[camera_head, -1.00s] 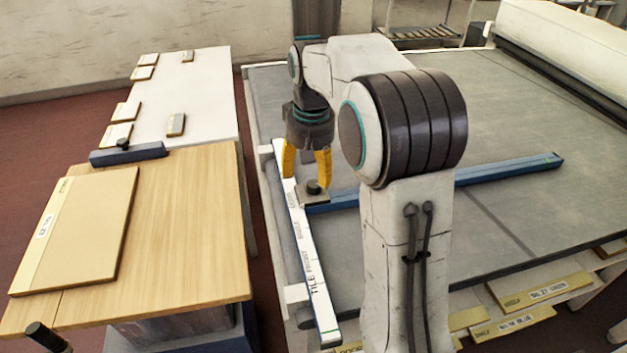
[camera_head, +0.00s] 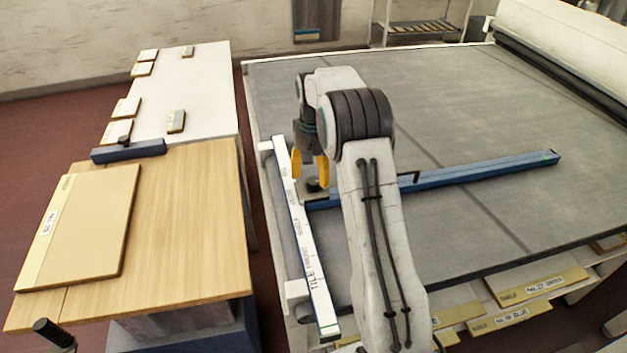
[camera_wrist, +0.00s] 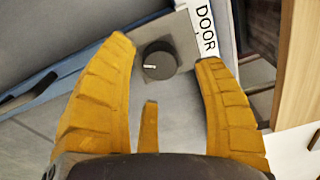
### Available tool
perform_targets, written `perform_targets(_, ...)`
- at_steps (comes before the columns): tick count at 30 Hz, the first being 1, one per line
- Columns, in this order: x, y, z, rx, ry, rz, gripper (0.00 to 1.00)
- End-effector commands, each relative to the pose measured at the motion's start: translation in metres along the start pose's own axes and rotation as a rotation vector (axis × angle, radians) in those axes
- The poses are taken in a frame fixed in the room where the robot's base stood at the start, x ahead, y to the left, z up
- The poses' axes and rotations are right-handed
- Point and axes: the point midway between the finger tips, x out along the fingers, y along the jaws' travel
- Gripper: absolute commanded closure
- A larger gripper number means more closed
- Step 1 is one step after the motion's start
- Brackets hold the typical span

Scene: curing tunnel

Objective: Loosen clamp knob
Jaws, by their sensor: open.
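The clamp knob (camera_wrist: 159,60) is a dark round knob with a white index mark, on a grey plate (camera_wrist: 185,90). In the head view the knob (camera_head: 313,185) sits where the blue bar (camera_head: 480,171) meets the white lettered rail (camera_head: 305,245). My gripper (camera_wrist: 168,50) is open, with its yellow fingers on either side of the knob in the wrist view. No contact with the knob shows. In the head view my gripper (camera_head: 309,172) hangs just above the knob, and my arm hides part of the blue bar.
A wooden table (camera_head: 190,220) with a labelled board (camera_head: 85,225) stands at the left, and a white table (camera_head: 185,90) with several small blocks stands behind it. A dark blue block with a knob (camera_head: 128,151) lies between them. The grey bed (camera_head: 450,110) is mostly clear.

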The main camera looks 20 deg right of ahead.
Motion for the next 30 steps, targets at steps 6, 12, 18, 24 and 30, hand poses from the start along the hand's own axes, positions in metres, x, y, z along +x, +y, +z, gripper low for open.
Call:
perform_targets(6, 0.022, 0.0, 0.001, -0.001, -0.002, 0.0, 0.37)
perform_targets(12, 0.031, 0.0, 0.0, -0.001, 0.0, 0.0, 0.37)
perform_targets(18, 0.032, 0.0, 0.0, -0.001, 0.001, 0.0, 0.37)
perform_targets(24, 0.032, 0.0, 0.0, -0.001, 0.001, 0.0, 0.43)
perform_targets(30, 0.032, 0.0, 0.0, -0.001, 0.001, 0.0, 0.61)
